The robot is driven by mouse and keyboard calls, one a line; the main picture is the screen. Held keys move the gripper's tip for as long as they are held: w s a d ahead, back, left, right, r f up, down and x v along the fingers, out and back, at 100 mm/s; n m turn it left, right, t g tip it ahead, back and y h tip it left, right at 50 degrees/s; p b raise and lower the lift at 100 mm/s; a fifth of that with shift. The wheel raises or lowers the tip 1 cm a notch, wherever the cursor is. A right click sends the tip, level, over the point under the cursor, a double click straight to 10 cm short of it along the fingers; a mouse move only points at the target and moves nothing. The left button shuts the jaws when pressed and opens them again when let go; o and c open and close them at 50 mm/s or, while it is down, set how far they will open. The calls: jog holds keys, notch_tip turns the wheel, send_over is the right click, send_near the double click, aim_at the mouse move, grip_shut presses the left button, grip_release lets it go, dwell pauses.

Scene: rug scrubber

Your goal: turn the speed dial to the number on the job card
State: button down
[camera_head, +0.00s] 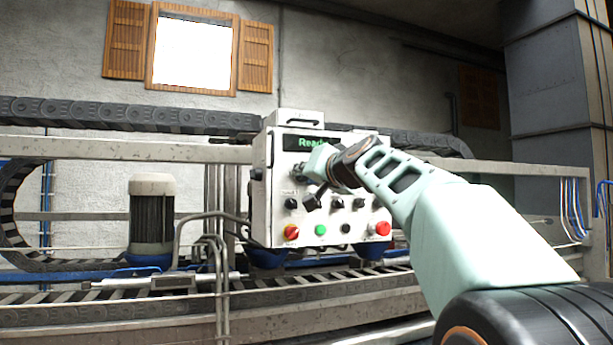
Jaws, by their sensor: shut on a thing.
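A white control box (282,232) stands in the middle of the view, with a row of black knobs (291,203) across its front. My gripper (313,192) is at the front of the box, left of its middle, with its dark fingers against the panel. It is shut on what looks like a dial there, mostly hidden by the fingers. I cannot read the dial's number or pointer. Labels on the panel are too small to read. I cannot make out a job card in this view.
A display (304,142) on the box shows green text beginning "Read", partly covered by my arm. Below the knobs are a red-orange switch (291,232), a green button (320,230) and a red button (383,228). A motor (152,215) and rails stand left.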

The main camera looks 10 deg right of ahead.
jog(key=shift+m, duration=0.4)
jog(key=c, duration=1.6)
grip_release()
jog(key=shift+s+d, duration=0.25)
jog(key=shift+s, duration=1)
jog(key=shift+s+d, duration=0.25)
jog(key=shift+s, duration=0.95)
jog(key=shift+s+d, duration=0.25)
jog(key=shift+s, duration=1)
